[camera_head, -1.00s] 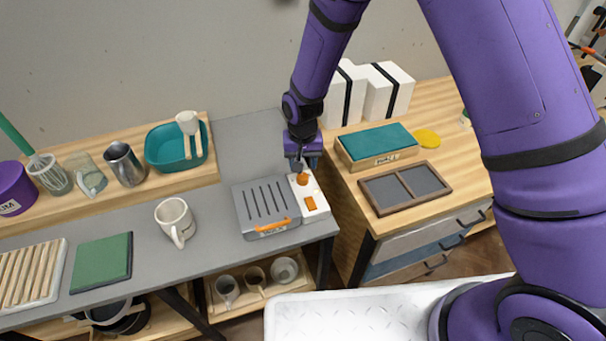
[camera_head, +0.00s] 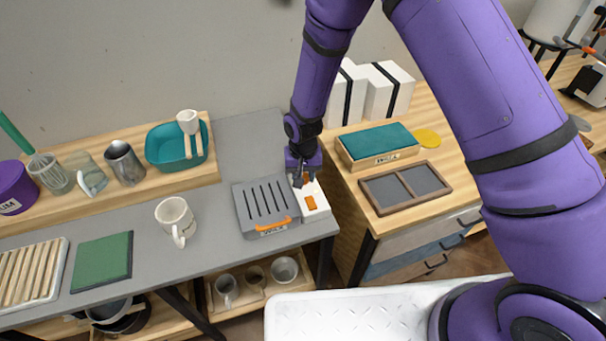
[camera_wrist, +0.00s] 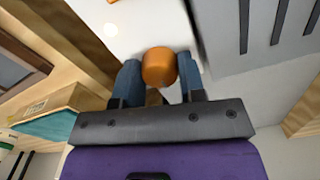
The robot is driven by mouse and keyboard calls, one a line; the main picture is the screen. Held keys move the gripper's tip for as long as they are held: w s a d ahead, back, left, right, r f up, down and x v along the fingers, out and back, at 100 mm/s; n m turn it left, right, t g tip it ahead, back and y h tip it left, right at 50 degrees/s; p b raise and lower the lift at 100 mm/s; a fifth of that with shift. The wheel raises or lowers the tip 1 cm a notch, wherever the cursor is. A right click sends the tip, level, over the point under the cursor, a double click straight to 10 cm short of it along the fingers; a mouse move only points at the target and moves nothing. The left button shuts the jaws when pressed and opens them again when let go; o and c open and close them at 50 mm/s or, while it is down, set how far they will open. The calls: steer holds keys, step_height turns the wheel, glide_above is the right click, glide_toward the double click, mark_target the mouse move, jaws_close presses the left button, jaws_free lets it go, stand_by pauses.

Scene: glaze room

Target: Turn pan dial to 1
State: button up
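A grey slotted appliance (camera_head: 262,206) with an orange front handle stands on the grey counter. A white control panel (camera_head: 316,201) along its right side carries an orange dial and a flat orange switch (camera_head: 310,203). My gripper (camera_head: 304,182) is over the back part of this panel, pointing down. In the wrist view the orange dial (camera_wrist: 159,66) sits between the two blue fingers of my gripper (camera_wrist: 160,77), which appear to touch it on both sides. The dial's markings and setting cannot be read. In the head view the fingers largely hide the dial.
A white mug (camera_head: 175,219) stands left of the appliance. To the right, a wooden cabinet holds a teal-topped box (camera_head: 377,147) and a dark two-part tray (camera_head: 405,187). White boxes (camera_head: 380,90) stand behind. The counter behind the appliance is clear.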

mark_target(303, 175)
steer(key=shift+n, duration=0.4)
steer(key=n, duration=0.5)
steer(key=shift+n, duration=0.3)
steer(key=n, duration=0.5)
steer(key=shift+n, duration=0.4)
steer(key=o, duration=0.7)
steer(key=shift+c, duration=0.2)
steer(key=shift+r, duration=0.1)
step_height(303, 175, up, 11)
steer(key=shift+f, duration=0.2)
